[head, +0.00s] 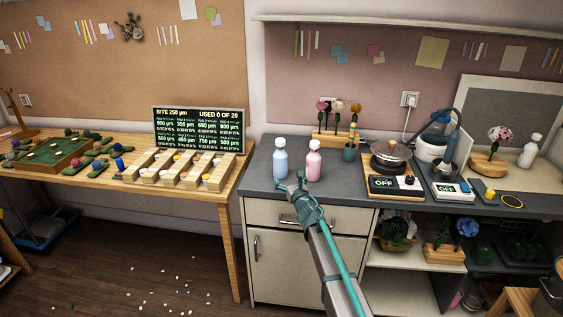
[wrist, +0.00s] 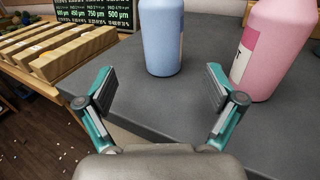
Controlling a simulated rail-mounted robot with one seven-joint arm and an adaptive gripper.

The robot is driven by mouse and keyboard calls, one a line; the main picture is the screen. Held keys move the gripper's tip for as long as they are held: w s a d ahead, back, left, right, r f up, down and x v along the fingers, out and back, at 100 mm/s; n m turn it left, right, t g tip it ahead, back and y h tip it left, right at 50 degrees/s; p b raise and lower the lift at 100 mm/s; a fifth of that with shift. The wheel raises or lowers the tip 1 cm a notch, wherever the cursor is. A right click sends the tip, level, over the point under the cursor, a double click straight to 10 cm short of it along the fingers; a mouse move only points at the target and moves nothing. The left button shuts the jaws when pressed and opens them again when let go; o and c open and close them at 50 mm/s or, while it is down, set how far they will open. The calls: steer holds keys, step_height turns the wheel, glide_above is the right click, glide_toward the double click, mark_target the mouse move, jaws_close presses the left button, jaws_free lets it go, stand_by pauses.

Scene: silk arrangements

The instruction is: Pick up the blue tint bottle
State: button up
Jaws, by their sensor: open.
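The blue tint bottle (head: 280,160) has a pale blue body and a white cap. It stands upright on the dark grey counter, left of a pink bottle (head: 313,162). My gripper (head: 290,184) is open and empty, just in front of the blue bottle near the counter's front edge. In the wrist view the blue bottle (wrist: 161,38) stands beyond the gap between my open fingers (wrist: 156,88), apart from them. Its upper part is cut off there. The pink bottle (wrist: 272,52) shows to the right, beyond the right finger.
Left is a wooden table (head: 215,201) with pale blocks (head: 180,168) and a readout board (head: 199,130). Behind the bottles stands a wooden flower holder (head: 335,139). To the right are a hot plate (head: 388,183) with a pan and a white bottle (head: 530,151). Counter space left of the blue bottle is clear.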

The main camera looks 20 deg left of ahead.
mark_target(283, 167)
steer(key=shift+w+a+r, duration=0.25)
steer(key=shift+w+a, duration=0.35)
steer(key=p+x, duration=0.1)
steer(key=x, duration=0.2)
steer(key=shift+w+a+p, duration=0.25)
steer(key=shift+w+p, duration=0.05)
steer(key=shift+p, duration=0.05)
steer(key=p+x, duration=0.1)
steer(key=x, duration=0.1)
steer(key=p+x, duration=0.1)
steer(key=x, duration=0.1)
steer(key=shift+w+d+p, duration=0.15)
steer(key=shift+w+p, duration=0.15)
steer(key=shift+w+a+f, duration=0.15)
steer(key=shift+w+a, duration=0.15)
steer(key=shift+a, duration=0.05)
steer(key=c, duration=1.3)
steer(key=shift+c, duration=1.2)
